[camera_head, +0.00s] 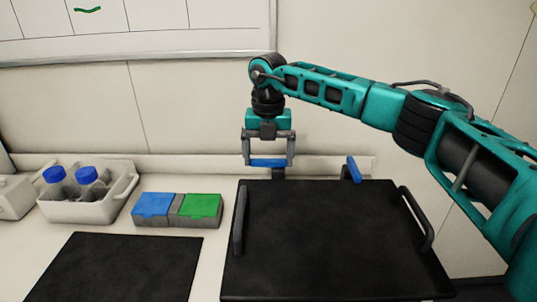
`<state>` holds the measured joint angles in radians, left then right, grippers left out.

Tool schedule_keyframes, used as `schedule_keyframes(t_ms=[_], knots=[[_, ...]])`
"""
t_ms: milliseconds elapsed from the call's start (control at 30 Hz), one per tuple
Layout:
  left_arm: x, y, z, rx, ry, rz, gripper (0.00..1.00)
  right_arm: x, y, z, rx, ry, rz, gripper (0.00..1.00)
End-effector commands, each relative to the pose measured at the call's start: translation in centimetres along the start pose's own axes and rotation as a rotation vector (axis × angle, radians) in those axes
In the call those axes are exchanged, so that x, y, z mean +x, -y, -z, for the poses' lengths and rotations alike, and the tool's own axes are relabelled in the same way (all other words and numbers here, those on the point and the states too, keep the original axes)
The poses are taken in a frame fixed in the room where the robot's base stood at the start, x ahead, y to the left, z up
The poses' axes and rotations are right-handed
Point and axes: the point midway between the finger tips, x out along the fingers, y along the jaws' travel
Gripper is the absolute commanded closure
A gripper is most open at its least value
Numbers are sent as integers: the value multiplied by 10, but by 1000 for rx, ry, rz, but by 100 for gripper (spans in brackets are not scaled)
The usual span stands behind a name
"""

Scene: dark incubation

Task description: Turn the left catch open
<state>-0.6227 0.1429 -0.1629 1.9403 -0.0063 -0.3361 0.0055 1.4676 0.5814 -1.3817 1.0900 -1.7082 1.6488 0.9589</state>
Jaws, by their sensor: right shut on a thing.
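The left catch (268,163) is a blue bar at the back edge of a large black lid-like panel (325,245). It lies crosswise, level from left to right in the picture. My right gripper (269,155) comes down on it from above and is shut on it, with one finger at each end of the bar. A second blue catch (353,169) stands to the right at the same back edge, with its long side at a different angle from the left one. My left gripper is not in view.
The black panel has a dark handle on its left (239,220) and right (416,218) sides. To the left are a box with blue (152,204) and green (200,205) lids, a white bin (85,208) with blue-capped bottles, and a flat black mat (128,265).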

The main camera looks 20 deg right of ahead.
Motion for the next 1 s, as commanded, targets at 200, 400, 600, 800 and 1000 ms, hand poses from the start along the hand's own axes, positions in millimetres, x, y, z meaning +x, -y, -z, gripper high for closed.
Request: schedule_keyframes(t_ms=[200,400,600,800,1000], knots=[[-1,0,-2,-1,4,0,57,-2,0,-2,4,5,-3,0],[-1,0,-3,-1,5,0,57,-5,0,-1,3,4,-3,0],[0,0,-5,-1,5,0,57,-34,0,-2,3,8,-4,0],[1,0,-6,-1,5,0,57,-80,0,-1,4,8,-5,0],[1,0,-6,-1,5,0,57,-116,0,-1,4,7,-4,0]])
